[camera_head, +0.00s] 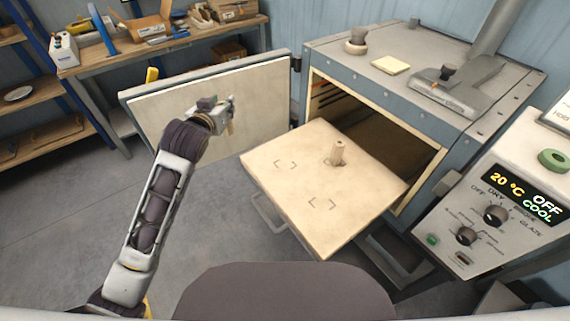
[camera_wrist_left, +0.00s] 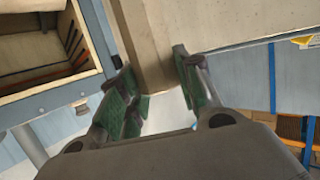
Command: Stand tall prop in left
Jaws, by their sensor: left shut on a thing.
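My left gripper (camera_head: 226,108) is held up in front of the open dryer door, left of the pulled-out shelf. In the left wrist view, its green-padded fingers (camera_wrist_left: 157,88) are shut on a tan, faceted prop (camera_wrist_left: 148,42). Only a small tan part of this prop (camera_head: 231,127) shows in the head view. The cream shelf (camera_head: 262,188) has two bare bracket-marked spots, a left one (camera_head: 286,165) and a front one (camera_head: 322,204). A short tan prop (camera_head: 338,152) stands upright near the shelf's back. My right gripper is not in view.
The dryer door (camera_head: 190,130) stands open behind my left gripper. The grey dryer (camera_head: 420,70) is at the right, with a control panel (camera_head: 490,210) beside it. A workbench (camera_head: 160,52) stands at the back left. Most of the shelf top is clear.

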